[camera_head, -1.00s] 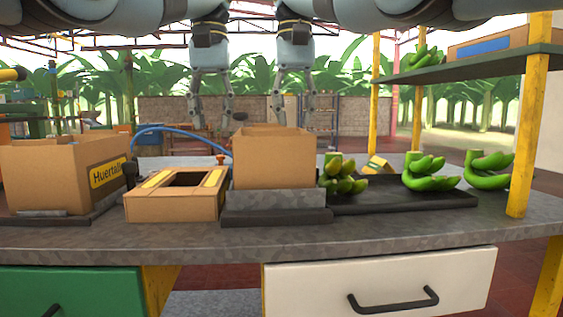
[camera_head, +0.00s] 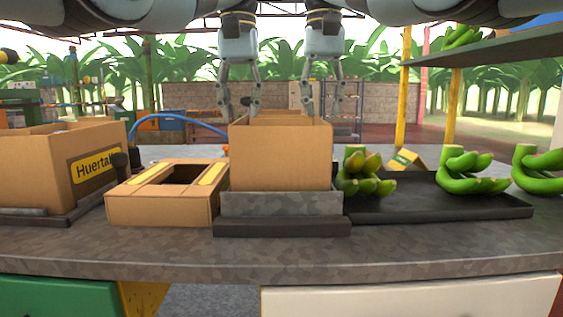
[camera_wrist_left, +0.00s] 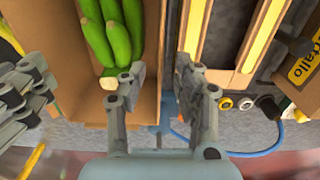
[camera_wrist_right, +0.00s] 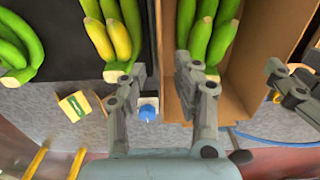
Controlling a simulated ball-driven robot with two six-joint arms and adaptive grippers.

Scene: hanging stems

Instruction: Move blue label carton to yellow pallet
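An open tan carton (camera_head: 280,156) stands on a grey block in the middle of the bench; no label shows on its near face. Green bananas lie inside it in both wrist views. My left gripper (camera_head: 240,105) is open, its fingers either side of the carton's left wall (camera_wrist_left: 150,60). My right gripper (camera_head: 324,105) is open, its fingers either side of the right wall (camera_wrist_right: 166,70). I cannot tell whether they touch it. A blue patch (camera_head: 545,19) shows on the shelf at the top right, cut by the picture edge. I see no yellow pallet.
A Huertallo-labelled carton (camera_head: 88,175) and a low carton with a top opening (camera_head: 160,206) stand to the left. A black tray (camera_head: 440,206) with green banana bunches lies to the right. A blue hose (camera_head: 180,118) curves behind. The bench's front strip is clear.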

